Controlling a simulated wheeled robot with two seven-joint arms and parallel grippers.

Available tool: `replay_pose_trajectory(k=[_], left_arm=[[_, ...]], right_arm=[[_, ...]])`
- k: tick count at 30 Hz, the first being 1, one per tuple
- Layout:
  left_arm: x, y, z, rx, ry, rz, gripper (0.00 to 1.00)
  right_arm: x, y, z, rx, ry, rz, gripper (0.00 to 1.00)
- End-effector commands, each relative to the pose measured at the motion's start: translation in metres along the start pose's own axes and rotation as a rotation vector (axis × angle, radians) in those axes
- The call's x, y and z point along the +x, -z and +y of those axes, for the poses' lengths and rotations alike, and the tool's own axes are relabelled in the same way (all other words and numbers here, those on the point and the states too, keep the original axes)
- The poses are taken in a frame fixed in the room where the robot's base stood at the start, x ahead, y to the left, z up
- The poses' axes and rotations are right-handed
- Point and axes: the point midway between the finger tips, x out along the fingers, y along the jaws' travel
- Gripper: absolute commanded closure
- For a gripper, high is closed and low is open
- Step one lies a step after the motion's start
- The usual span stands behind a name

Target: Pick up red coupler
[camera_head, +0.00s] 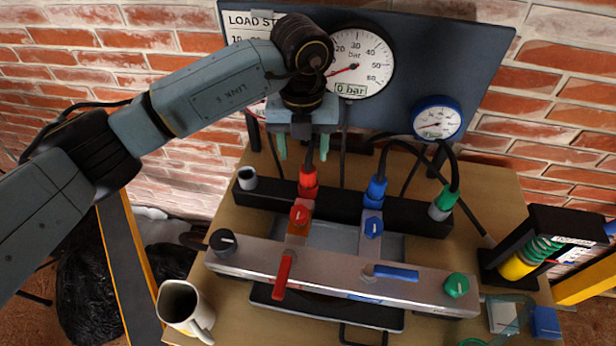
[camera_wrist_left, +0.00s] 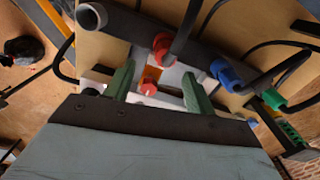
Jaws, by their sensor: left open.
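The red coupler (camera_head: 308,178) stands upright on the black manifold bar (camera_head: 405,211), with a black hose running up from its top. My left gripper (camera_head: 303,152) is open, with its two green fingers pointing down above the coupler and apart from it. In the left wrist view, the red coupler (camera_wrist_left: 163,44) shows beyond the fingertips of my left gripper (camera_wrist_left: 158,82), roughly between their lines. A red knob (camera_wrist_left: 148,87) shows between the fingers there. Nothing is held. My right gripper is in neither view.
A blue coupler (camera_head: 376,187) and a green coupler (camera_head: 444,203) with hoses stand to the right. A grey port (camera_head: 247,178) is at left. A gauge panel (camera_head: 424,62) rises behind. A mug (camera_head: 183,308) stands front left.

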Motion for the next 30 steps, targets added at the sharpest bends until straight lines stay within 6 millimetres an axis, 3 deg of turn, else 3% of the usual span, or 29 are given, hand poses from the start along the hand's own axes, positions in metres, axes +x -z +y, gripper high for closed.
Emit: replay_pose_trajectory(k=[10, 18, 26, 30], left_arm=[[0.027, 0.0, -0.003, 0.001, 0.002, 0.002, 0.45], [0.065, -0.002, -0.008, 0.0, 0.001, 0.002, 0.45], [0.069, -0.003, -0.008, 0.001, 0.001, -0.001, 0.45], [0.069, -0.003, -0.008, 0.001, 0.001, -0.001, 0.63]], right_arm=[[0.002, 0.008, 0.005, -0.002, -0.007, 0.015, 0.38], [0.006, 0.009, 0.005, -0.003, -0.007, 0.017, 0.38], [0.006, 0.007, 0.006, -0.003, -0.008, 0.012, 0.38], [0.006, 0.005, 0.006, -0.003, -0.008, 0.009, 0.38]])
